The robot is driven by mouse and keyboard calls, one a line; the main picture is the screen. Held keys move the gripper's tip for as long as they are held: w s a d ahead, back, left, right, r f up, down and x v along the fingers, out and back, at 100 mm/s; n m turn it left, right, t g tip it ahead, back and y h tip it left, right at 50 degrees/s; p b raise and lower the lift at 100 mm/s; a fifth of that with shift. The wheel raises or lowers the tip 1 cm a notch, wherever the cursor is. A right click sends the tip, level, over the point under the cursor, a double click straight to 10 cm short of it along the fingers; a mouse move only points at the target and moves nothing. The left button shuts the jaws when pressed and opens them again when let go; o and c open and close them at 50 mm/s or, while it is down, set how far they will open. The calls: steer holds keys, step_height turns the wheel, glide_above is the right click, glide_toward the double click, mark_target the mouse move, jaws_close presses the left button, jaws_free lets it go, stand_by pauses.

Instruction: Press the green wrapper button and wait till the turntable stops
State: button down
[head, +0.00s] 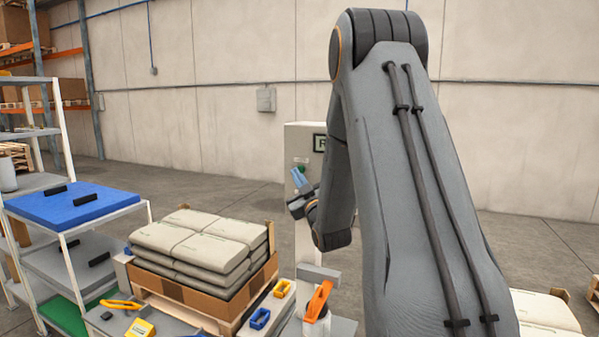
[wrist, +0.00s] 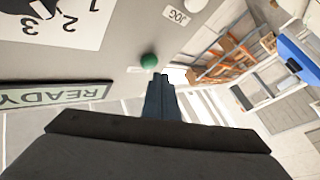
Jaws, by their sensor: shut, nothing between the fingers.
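The green button (wrist: 149,60) is on the grey panel (wrist: 100,45) of the wrapper post in the wrist view. My gripper (wrist: 160,76) is shut and empty, with its fingertips right at the lower edge of the button in that picture. I cannot tell whether they touch it. In the head view my gripper (head: 297,172) is in front of the pale post (head: 303,135), and a bit of green shows by its tips. A sign reading READY (wrist: 56,97) is on the panel. The turntable cannot be made out for sure.
A stack of pale sacks (head: 200,240) lies in a cardboard tray on a pallet left of the post. A shelf with a blue board (head: 75,203) stands at the left. An orange-handled tool (head: 318,300) and a blue part (head: 260,318) lie in front.

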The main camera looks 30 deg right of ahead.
steer(key=shift+w+d, duration=0.1)
stand_by(0.3)
steer(key=shift+w+d+b, duration=0.2)
steer(key=shift+d+b, duration=0.05)
steer(key=shift+b, duration=0.1)
